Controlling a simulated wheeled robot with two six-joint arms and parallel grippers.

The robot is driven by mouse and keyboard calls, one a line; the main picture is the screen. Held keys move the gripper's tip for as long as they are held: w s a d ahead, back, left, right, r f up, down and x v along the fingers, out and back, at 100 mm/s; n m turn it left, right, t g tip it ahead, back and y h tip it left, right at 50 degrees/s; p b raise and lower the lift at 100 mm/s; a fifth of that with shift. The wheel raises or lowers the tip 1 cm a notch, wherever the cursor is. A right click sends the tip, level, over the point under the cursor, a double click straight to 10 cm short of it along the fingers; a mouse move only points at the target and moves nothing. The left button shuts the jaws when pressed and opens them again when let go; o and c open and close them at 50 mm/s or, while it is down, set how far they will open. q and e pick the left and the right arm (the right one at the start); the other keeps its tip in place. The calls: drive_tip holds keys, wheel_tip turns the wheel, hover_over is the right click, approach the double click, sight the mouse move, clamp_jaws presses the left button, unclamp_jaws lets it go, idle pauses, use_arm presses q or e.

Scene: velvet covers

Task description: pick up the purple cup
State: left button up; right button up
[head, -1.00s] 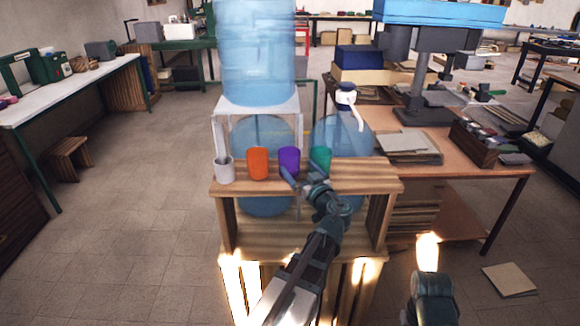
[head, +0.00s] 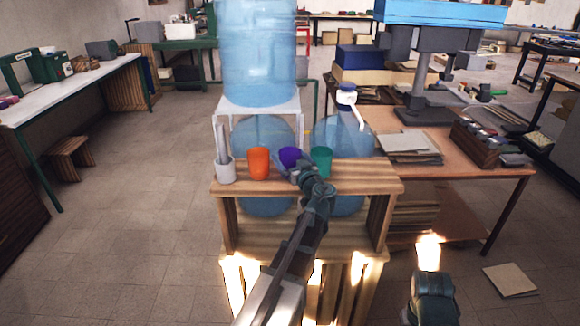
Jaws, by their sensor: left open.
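The purple cup (head: 289,155) stands on the wooden crate shelf (head: 350,184), between an orange cup (head: 258,163) and a green cup (head: 321,161). Only its upper part shows, because my left gripper (head: 290,166) covers the lower part. My left gripper is open and right at the near side of the purple cup. I cannot tell whether its fingers are around the cup or touching it. A part of my right arm shows at the lower right, but its fingers do not show.
A grey-white cup holding upright sticks (head: 225,170) stands at the shelf's left end. A large blue water bottle (head: 258,55) sits on a white stand behind, with more bottles below. A cluttered workbench (head: 480,178) stands to the right. The floor at left is open.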

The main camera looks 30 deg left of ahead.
use_arm(q)
drive_tip(key=shift+c, duration=0.3)
drive_tip(key=c, duration=1.1)
drive_tip(key=shift+o, duration=0.2)
drive_tip(key=shift+r, duration=0.15)
